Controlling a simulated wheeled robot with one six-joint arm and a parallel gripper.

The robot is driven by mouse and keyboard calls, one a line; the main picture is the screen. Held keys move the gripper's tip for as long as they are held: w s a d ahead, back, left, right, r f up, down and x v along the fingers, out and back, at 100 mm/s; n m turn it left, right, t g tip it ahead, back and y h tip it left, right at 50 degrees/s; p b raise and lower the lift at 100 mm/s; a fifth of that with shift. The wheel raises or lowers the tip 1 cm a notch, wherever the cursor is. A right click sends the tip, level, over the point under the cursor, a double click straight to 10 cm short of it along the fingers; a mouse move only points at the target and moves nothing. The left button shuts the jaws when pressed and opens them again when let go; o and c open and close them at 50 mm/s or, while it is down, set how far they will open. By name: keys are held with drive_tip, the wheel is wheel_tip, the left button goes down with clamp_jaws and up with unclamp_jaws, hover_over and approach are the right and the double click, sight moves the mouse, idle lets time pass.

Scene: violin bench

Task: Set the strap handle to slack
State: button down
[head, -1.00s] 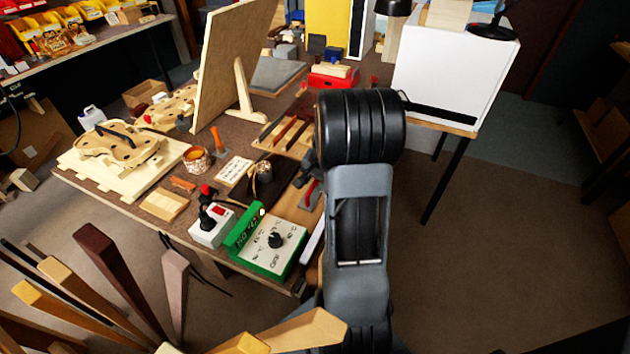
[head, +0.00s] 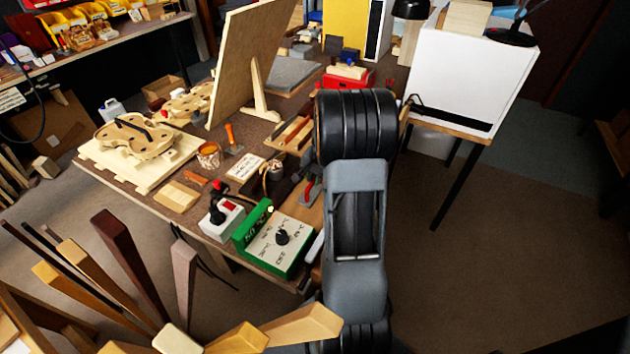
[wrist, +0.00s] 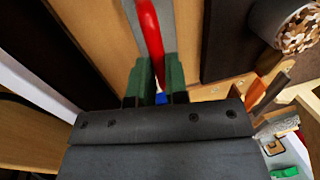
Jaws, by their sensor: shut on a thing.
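A red handle (wrist: 151,35), which appears to be the strap handle, runs up from between my gripper's fingers in the wrist view, over a grey strip. My gripper (wrist: 155,78) has its two green fingers closed on the lower part of this handle. A small blue part (wrist: 160,98) shows below the red, between the fingers. In the head view, a red handle (head: 307,190) shows at the bench's right side, beside my arm.
A green control box (head: 272,240) with a black knob and a white switch box (head: 222,220) stand at the bench's front edge. A white cabinet (head: 460,75) stands to the right. Wooden necks (head: 120,250) rise at the lower left. Floor at right is clear.

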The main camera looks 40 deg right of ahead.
sight(312, 190)
drive_tip(key=shift+w+a, duration=0.4)
drive_tip(key=shift+w, duration=0.5)
drive_tip(key=shift+w+a, duration=0.35)
drive_tip(key=shift+w, duration=0.5)
drive_tip(key=shift+r, duration=0.1)
drive_tip(key=c, duration=1.1)
unclamp_jaws()
drive_tip(key=shift+w+a, duration=0.1)
drive_tip(key=s+r, duration=0.1)
drive_tip(key=r, duration=0.8)
drive_tip(key=s+d+r+p, duration=0.1)
drive_tip(key=r, duration=0.3)
drive_tip(key=shift+s+d+r, duration=0.1)
drive_tip(key=shift+s+r, duration=0.1)
drive_tip(key=shift+s, duration=0.1)
